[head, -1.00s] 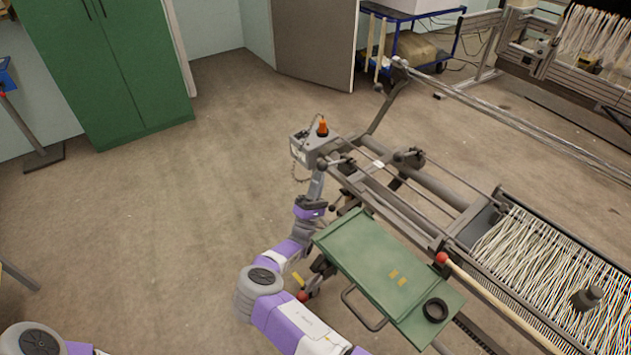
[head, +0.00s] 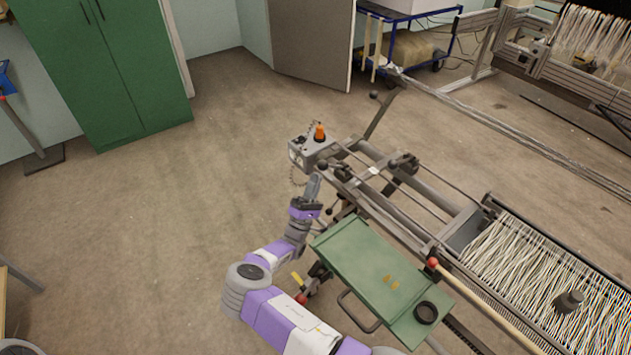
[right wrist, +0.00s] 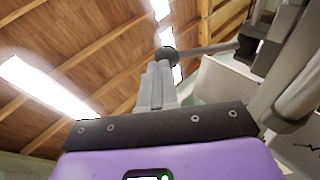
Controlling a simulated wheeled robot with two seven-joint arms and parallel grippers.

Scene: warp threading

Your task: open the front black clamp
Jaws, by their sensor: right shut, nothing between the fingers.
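The front black clamp (head: 343,171) sits on the near end of the grey machine frame in the head view. Its lever ends in a black ball knob, which shows in the right wrist view (right wrist: 166,55) with a rod running right to a dark clamp body (right wrist: 264,48). My right gripper (head: 315,180) is upright beside the frame's left end, just below and left of the clamp. In the right wrist view its fingers (right wrist: 157,84) are together and empty, with the knob at or just beyond their tips. Contact cannot be told. My left gripper is out of view.
A grey box with an orange knob (head: 319,132) stands just behind the clamp. Another black clamp (head: 404,163) is farther right on the frame. A green tray (head: 375,265) with a black ring lies right of my right arm. Open floor is at left.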

